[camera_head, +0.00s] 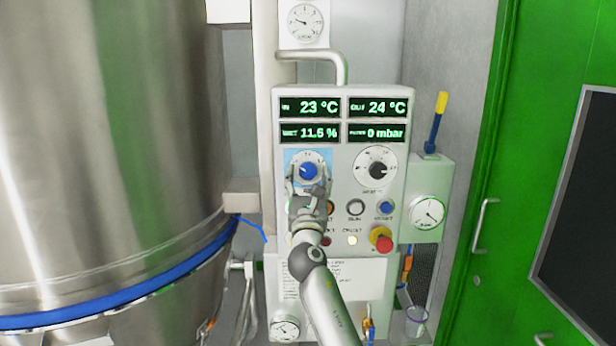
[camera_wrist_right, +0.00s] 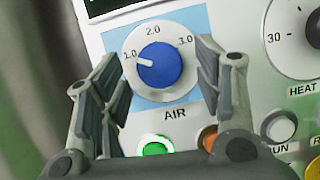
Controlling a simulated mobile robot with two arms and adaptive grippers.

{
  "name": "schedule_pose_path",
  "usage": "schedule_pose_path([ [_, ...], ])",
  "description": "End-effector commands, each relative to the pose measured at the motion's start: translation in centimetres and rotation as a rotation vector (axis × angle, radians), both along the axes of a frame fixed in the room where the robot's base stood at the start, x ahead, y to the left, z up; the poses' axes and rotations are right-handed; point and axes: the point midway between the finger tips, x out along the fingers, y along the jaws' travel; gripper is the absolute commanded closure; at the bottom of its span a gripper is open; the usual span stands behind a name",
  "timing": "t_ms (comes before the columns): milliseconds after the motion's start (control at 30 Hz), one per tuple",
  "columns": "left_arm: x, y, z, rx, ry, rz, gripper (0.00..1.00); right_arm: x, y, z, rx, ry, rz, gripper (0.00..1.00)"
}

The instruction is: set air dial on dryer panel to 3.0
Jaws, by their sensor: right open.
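The air dial (camera_wrist_right: 160,66) is a blue knob on a white round scale marked 1.0, 2.0 and 3.0, over a light blue square. Its white pointer mark points left, at about 1.0. In the head view the blue knob (camera_head: 309,171) sits at the left of the dryer panel (camera_head: 340,104). My right gripper (camera_head: 307,182) is in front of the dial. In the right wrist view the open fingers of the right gripper (camera_wrist_right: 163,75) stand on either side of the dial; I cannot tell whether they touch it. My left gripper is not in view.
A black heat dial (camera_head: 377,169) is right of the air dial. Below are a lit green button (camera_wrist_right: 155,147), other buttons and a red emergency stop (camera_head: 383,243). A large steel vessel (camera_head: 120,130) stands left; a green door (camera_head: 530,130) is right.

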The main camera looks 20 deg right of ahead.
Motion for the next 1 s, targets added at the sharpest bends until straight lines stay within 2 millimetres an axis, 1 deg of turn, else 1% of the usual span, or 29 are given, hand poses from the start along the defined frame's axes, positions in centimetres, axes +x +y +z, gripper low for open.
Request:
schedule_pose_path([
  [167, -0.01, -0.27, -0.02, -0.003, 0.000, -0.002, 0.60, 0.77, -0.21, 0.37, -0.001, -0.001, 0.001, 0.40],
  [433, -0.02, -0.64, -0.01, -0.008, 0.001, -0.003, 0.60, 0.85, -0.24, 0.35, 0.000, 0.000, 0.001, 0.40],
  [467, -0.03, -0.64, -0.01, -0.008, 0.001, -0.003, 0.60, 0.85, -0.25, 0.34, 0.000, 0.000, 0.001, 0.42],
  [800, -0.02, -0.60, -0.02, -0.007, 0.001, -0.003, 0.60, 0.83, -0.25, 0.34, 0.000, 0.000, 0.001, 0.85],
  [1000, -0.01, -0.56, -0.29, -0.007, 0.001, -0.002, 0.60, 0.84, -0.22, 0.24, 0.012, -0.004, 0.001, 0.85],
])
